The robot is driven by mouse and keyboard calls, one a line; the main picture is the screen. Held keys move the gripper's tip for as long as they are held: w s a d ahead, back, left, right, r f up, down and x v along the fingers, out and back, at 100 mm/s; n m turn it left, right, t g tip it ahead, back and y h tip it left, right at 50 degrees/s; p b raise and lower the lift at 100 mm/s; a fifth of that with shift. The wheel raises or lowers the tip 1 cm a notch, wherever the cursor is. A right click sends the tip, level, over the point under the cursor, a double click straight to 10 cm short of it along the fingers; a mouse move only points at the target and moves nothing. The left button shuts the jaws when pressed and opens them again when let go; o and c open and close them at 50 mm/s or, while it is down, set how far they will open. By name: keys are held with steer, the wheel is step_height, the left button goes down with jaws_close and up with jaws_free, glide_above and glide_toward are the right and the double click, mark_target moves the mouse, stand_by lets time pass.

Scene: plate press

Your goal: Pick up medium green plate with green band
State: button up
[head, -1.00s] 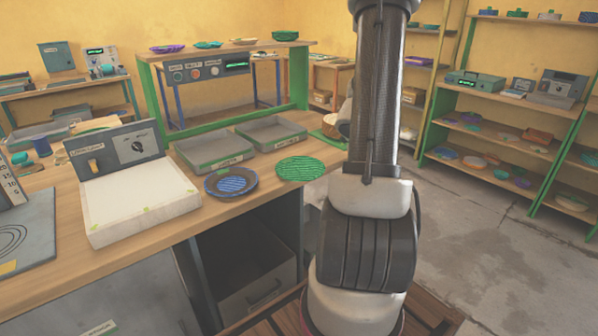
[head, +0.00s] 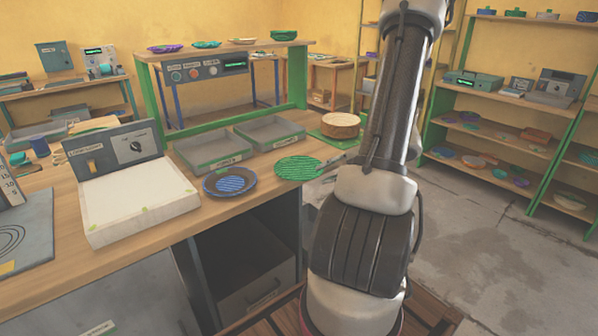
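A green plate (head: 298,168) with a striped pattern lies flat on the wooden workbench, near its front edge and left of my arm. Its rim stands clear of the dark plate beside it. I cannot make out a separate green band at this size. My arm rises through the right of the picture and leaves it at the top. My gripper does not show clearly. A small greyish shape just right of the green plate is too unclear to name.
A dark plate with a blue striped centre (head: 230,182) lies left of the green plate. Two grey trays (head: 208,152) (head: 270,132) stand behind. A white sloped box with a control panel (head: 138,202) is at left. A round woven item (head: 340,125) sits at the bench's right end.

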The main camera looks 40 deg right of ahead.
mark_target(318, 175)
steer(key=x, duration=0.4)
steer(key=shift+w, duration=0.15)
jaws_close()
steer(key=shift+r, duration=0.15)
